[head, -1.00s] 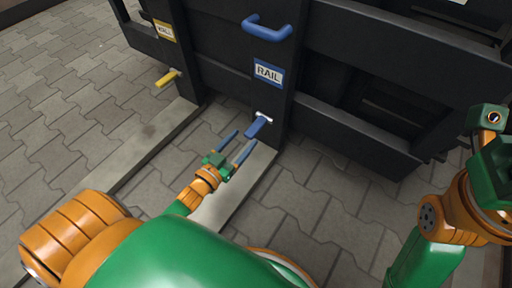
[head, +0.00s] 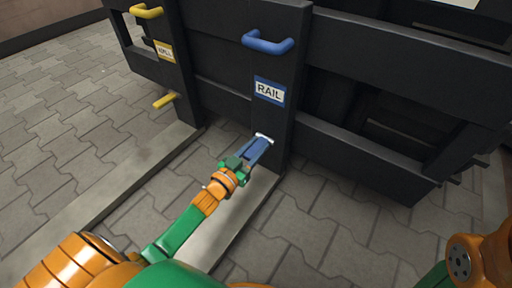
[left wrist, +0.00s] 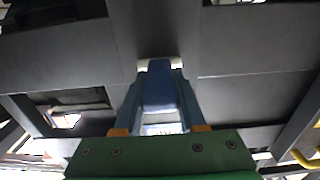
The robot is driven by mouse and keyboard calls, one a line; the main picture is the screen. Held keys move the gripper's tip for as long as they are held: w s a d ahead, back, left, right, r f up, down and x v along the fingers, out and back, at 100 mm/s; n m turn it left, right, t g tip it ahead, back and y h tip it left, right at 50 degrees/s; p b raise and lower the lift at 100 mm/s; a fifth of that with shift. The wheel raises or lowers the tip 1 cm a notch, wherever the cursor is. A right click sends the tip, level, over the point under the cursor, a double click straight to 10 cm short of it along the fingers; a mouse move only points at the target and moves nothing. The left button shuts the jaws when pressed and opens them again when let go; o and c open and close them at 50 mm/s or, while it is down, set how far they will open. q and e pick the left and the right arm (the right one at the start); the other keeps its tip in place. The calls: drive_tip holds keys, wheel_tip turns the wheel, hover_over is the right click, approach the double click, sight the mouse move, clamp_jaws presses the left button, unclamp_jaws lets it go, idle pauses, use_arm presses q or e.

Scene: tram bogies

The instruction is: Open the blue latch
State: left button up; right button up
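The blue latch (head: 258,148) is a short blue lever at the foot of a dark post, under a blue-edged "RAIL" label (head: 269,91). A pale metal piece shows at its top end. My left gripper (head: 250,154) reaches it from below, with one blue finger along each side. In the left wrist view, the latch (left wrist: 159,88) lies between the fingers (left wrist: 158,100). The fingers partly hide the latch in the head view. My right gripper is out of view.
A blue handle (head: 268,43) sits above the label. To the left are a yellow handle (head: 147,11), a "WALL" label (head: 164,51) and a yellow latch (head: 164,100). Dark beams (head: 400,165) run to the right. Open paving (head: 65,150) lies at the left.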

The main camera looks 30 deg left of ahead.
use_arm(q)
clamp_jaws()
idle(1.0)
